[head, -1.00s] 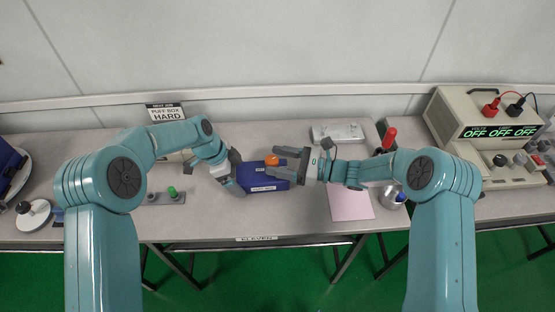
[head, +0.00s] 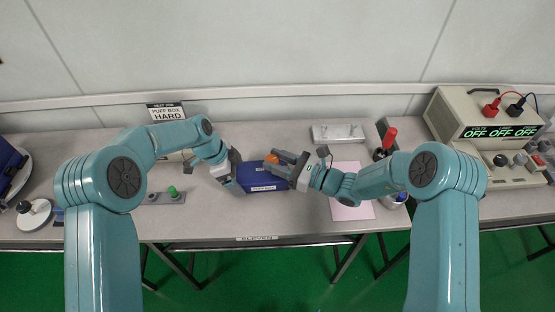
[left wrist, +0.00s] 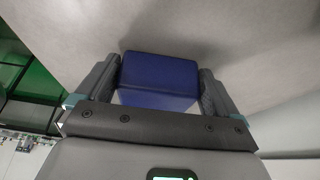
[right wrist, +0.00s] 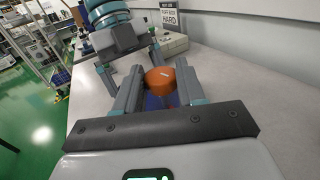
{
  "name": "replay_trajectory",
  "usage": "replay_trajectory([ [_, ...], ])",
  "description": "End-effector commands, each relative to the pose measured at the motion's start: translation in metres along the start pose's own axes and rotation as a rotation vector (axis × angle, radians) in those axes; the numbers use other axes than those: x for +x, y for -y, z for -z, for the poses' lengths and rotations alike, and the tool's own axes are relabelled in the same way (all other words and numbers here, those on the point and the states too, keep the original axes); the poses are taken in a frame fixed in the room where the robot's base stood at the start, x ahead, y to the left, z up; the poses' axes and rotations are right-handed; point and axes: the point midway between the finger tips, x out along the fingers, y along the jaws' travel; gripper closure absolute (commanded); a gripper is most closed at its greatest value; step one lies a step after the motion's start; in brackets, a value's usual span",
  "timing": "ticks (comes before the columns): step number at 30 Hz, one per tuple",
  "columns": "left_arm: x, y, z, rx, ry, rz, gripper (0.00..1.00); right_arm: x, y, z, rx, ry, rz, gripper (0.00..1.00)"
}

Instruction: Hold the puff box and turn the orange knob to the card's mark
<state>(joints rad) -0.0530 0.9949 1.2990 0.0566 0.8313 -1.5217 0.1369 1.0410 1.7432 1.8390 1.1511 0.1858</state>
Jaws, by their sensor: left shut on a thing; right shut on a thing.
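The blue puff box (head: 262,180) lies on the bench in the middle of the head view. My left gripper (head: 236,174) is shut on its left end; the left wrist view shows the blue box (left wrist: 158,80) between both fingers. The orange knob (head: 271,159) sits on the box's top. My right gripper (head: 275,161) is shut on the knob from the right; the right wrist view shows the orange knob (right wrist: 160,80), with a pale mark on it, between the fingers. The card (head: 166,112) behind reads "PUFF BOX HARD". Most of the box is hidden in the right wrist view.
A pink sheet (head: 350,190) lies right of the box, with a metal plate (head: 338,133) behind it. A red-handled tool (head: 388,140) and a meter (head: 485,115) stand further right. A green-knobbed block (head: 172,193) is at left.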

Motion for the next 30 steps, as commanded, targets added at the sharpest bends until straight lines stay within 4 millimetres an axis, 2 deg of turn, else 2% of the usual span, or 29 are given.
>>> replay_trajectory([
  [13,0.001,0.000,0.000,0.000,0.000,-0.001,0.34,0.000,-0.001,-0.001,-0.003,-0.002,0.059,0.91],
  [14,0.001,0.000,0.000,0.000,0.000,-0.001,0.34,0.000,-0.001,-0.001,-0.003,-0.002,0.059,0.55],
  [15,0.001,0.000,0.000,0.000,0.000,-0.001,0.34,0.000,-0.001,-0.001,-0.003,-0.002,0.059,0.42],
  [16,0.001,0.000,0.000,0.000,0.000,-0.001,0.34,0.000,-0.001,-0.001,-0.003,-0.002,0.059,0.35],
  [25,0.000,0.000,0.000,0.000,0.000,-0.001,0.34,-0.002,-0.001,0.000,-0.002,-0.003,0.059,0.35],
  [30,0.000,0.000,0.000,0.000,0.000,0.000,0.34,-0.024,-0.001,0.000,0.001,-0.004,0.062,0.35],
])
